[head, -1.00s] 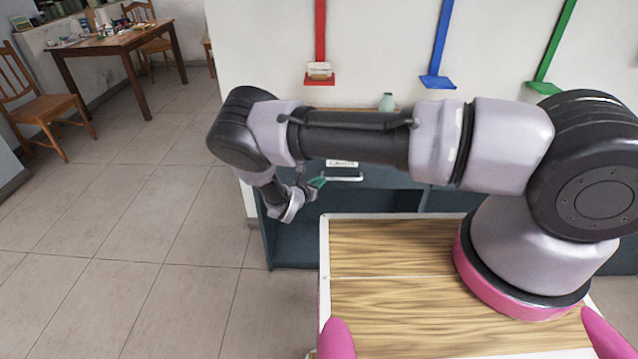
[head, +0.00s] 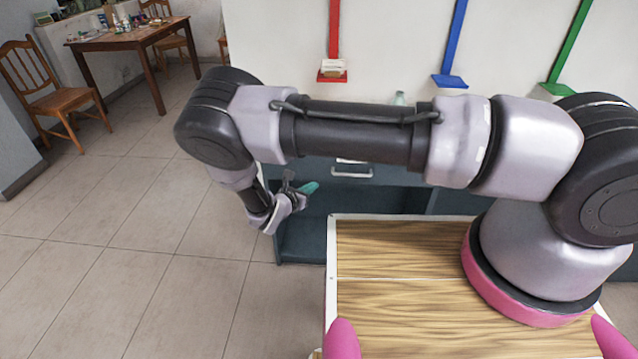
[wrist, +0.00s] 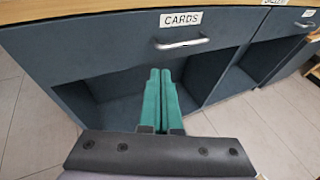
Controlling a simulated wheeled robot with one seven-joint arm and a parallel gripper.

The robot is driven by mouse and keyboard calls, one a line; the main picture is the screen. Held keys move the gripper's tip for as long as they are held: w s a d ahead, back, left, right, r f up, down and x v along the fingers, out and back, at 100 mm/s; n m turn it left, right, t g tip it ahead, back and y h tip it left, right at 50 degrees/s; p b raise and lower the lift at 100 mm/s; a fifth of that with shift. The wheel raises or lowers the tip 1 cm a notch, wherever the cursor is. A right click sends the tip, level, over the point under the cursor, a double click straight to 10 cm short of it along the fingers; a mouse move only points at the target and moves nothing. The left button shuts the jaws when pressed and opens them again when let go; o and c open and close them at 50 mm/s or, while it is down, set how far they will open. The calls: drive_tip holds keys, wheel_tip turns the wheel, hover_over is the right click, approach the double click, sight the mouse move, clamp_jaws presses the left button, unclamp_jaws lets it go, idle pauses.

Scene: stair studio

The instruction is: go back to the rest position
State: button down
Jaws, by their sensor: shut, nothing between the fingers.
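My gripper (wrist: 160,98) shows in the wrist view as two long green fingers lying side by side, shut with nothing between them. It also shows small in the head view (head: 310,188), in front of the dark cabinet and left of the wooden top. In the wrist view the fingers point toward the cabinet, below and left of the drawer handle, and look apart from it. My arm is bent, with its elbow out to the left in the head view.
The dark blue cabinet (wrist: 75,58) has a shut drawer labelled CARDS with a metal handle (wrist: 182,44) and open space below. Red (head: 332,76), blue (head: 449,81) and green (head: 558,88) wall brackets hang behind. A table (head: 130,36) and chairs stand far left; the tiled floor between is clear.

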drive_tip(key=d+r+m+g+y, duration=0.1)
drive_tip(key=d+r+m+g, duration=0.45)
drive_tip(key=r, duration=0.65)
drive_tip(key=d+r+m+g, duration=0.2)
drive_tip(key=d+r+m, duration=0.55)
drive_tip(key=r, duration=0.45)
drive_tip(key=d+r+m+g+y, duration=0.1)
drive_tip(key=d+r+m+g, duration=0.3)
drive_tip(key=r+m, duration=0.55)
drive_tip(key=s+d+r+m+t+y, duration=0.3)
drive_tip(key=s+d+r+m, duration=0.3)
drive_tip(key=s+r, duration=0.4)
drive_tip(key=s+d+r+m+t+y, duration=0.3)
drive_tip(key=s+d+r+m, duration=0.3)
drive_tip(key=s+r, duration=0.4)
wheel_tip(320, 180, up, 4)
drive_tip(key=shift+s+d+r+y, duration=0.1)
drive_tip(key=shift+s+d+y, duration=0.25)
drive_tip(key=shift+d, duration=0.1)
